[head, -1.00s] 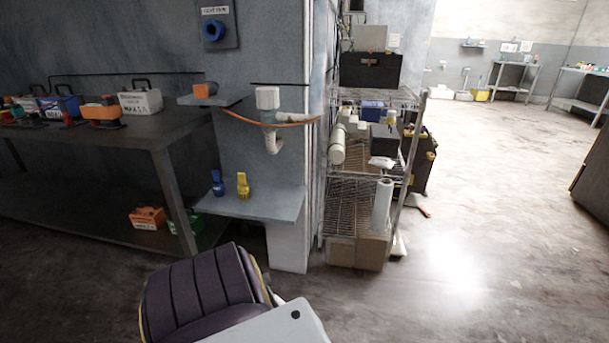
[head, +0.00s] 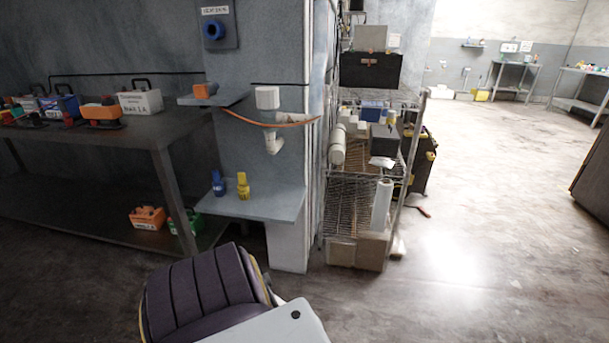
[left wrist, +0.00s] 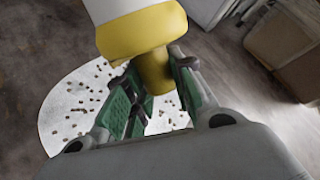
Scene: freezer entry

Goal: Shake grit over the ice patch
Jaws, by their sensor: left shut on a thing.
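In the left wrist view, my left gripper (left wrist: 157,75) is shut on the narrow yellow part of a yellow and white shaker (left wrist: 142,32). The shaker's white part runs out of the top of the picture, so its full tilt cannot be told. The ice patch (left wrist: 62,112) is a pale rounded area on the dark floor, behind and below the gripper. Several brown grit specks lie scattered over it. The fingers and wrist hide part of the patch. In the head view, neither gripper, the shaker nor the patch shows.
A dark workbench (head: 165,180) with boxes stands at the left. A wall shelf (head: 250,203) holds a blue and a yellow bottle. A wire rack (head: 350,190) with boxes stands in the middle. Open floor (head: 500,230) lies to the right.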

